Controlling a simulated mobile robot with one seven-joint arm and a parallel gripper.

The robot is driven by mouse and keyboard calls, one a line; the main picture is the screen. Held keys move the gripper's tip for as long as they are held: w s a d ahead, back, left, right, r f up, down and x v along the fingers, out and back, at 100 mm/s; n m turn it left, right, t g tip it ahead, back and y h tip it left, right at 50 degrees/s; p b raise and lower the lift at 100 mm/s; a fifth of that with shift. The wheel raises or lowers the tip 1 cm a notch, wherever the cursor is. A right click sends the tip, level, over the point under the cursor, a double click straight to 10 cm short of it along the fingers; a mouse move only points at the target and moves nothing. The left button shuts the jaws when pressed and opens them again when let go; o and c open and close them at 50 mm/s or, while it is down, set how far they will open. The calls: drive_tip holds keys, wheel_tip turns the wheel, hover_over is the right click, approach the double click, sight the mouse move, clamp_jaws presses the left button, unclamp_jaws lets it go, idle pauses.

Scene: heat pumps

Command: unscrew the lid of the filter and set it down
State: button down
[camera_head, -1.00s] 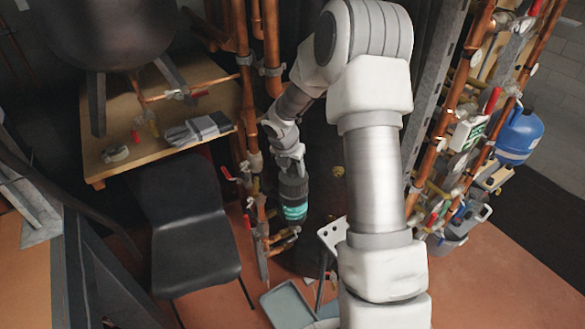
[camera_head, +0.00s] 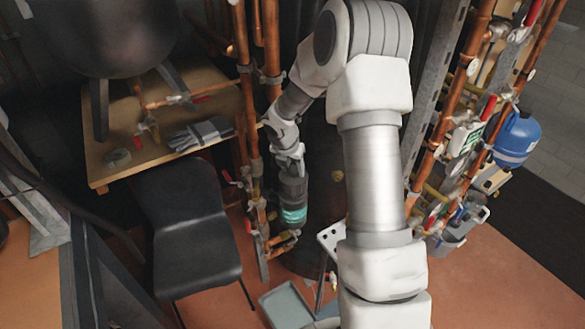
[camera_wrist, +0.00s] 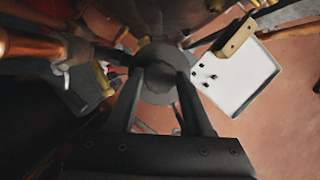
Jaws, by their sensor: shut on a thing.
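In the wrist view my gripper (camera_wrist: 160,78) has its two dark fingers on either side of a dark round piece, which looks like the filter lid (camera_wrist: 157,92). The fingers are shut on it. The rest of the filter is not clear below it, and I cannot tell whether the lid is still seated or free. In the head view my gripper (camera_head: 293,205) points down beside the copper pipes, with a teal band near its end. The lid cannot be made out there.
Copper pipes with valves (camera_head: 252,130) stand close left of my gripper. A black chair (camera_head: 195,230) and a wooden table (camera_head: 110,165) with gloves (camera_head: 200,133) are farther left. A grey tray (camera_head: 287,306) is on the floor below. More pipes and a blue tank (camera_head: 518,138) stand right.

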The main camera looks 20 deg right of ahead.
sight(294, 167)
drive_tip(key=shift+r+p, duration=1.35)
drive_tip(key=shift+r, duration=0.25)
